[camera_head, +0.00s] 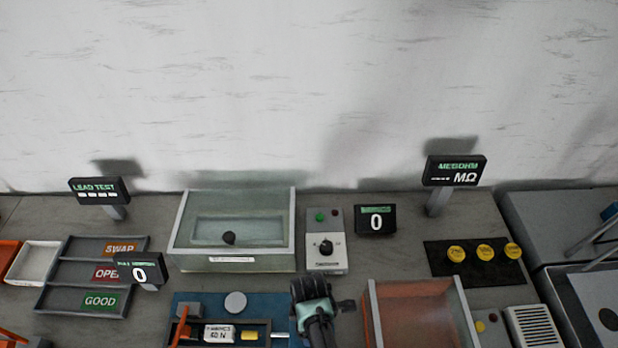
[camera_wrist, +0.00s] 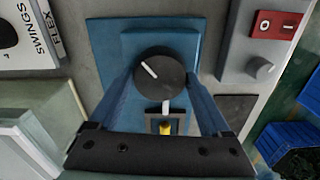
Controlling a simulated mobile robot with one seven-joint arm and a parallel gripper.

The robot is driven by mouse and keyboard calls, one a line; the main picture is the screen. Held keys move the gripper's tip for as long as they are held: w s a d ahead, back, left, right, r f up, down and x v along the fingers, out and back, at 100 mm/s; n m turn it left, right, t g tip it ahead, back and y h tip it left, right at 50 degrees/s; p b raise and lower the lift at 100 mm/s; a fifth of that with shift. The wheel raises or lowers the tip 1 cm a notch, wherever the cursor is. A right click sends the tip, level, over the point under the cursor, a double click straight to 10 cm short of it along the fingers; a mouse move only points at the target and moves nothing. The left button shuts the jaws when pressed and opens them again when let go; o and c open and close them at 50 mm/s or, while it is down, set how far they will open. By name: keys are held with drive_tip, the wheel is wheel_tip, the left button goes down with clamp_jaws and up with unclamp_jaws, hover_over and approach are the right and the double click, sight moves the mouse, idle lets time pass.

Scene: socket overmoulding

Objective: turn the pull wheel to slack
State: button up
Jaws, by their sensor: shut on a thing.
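The pull wheel (camera_wrist: 172,84) is a round black knob with a white line pointing to the upper left in the wrist view. It sits on a blue block fixed to a blue plate (camera_wrist: 105,40). My gripper (camera_wrist: 160,82) has its blue fingers on either side of the wheel and is shut on it. A short white piece (camera_wrist: 166,107) and a yellow piece (camera_wrist: 165,128) lie just below the wheel. In the head view my gripper (camera_head: 313,292) is at the right end of the blue fixture (camera_head: 200,298), and I cannot make out the wheel there.
A clear tank (camera_head: 238,262) and a control box with a dial (camera_head: 326,265) stand behind. A display reading 0 (camera_head: 376,221) is beside the box. An orange-tinted clear bin (camera_head: 420,315) is close to the right. Sorting trays (camera_head: 85,275) lie at left.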

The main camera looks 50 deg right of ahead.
drive_tip(key=n, duration=0.5)
drive_tip(key=shift+n, duration=2.5)
drive_tip(key=o, duration=1.2)
wheel_tip(320, 180, up, 13)
drive_tip(key=shift+b, duration=0.35)
